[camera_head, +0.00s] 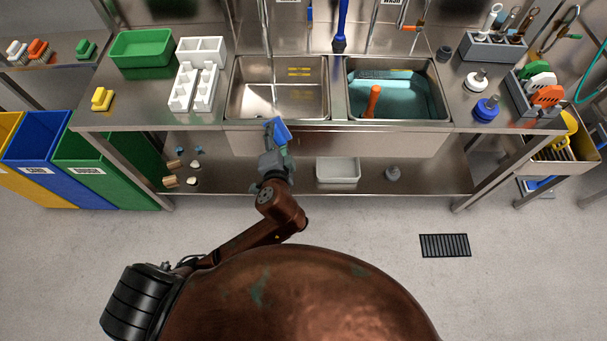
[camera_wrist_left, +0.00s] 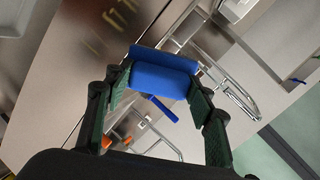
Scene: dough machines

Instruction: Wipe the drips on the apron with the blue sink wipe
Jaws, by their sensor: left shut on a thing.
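My left gripper (camera_head: 274,152) is shut on the blue wipe (camera_head: 280,130), in front of the left sink basin near the apron's top edge. In the left wrist view the blue wipe (camera_wrist_left: 163,75) sits between the green-padded fingers of this gripper (camera_wrist_left: 160,88). The steel apron (camera_head: 390,140) runs below the two basins; the gripper and wipe cover part of its left side. I cannot make out drips on it in the head view, nor whether the wipe touches it. My right gripper is not in view.
The left basin (camera_head: 255,98) looks empty, with yellowish marks on its back wall. The right basin (camera_head: 425,95) holds bluish water and an orange-handled tool (camera_head: 373,101). A lower shelf (camera_head: 270,178) bears a white tub (camera_head: 338,170). Green (camera_head: 100,165) and blue bins stand left.

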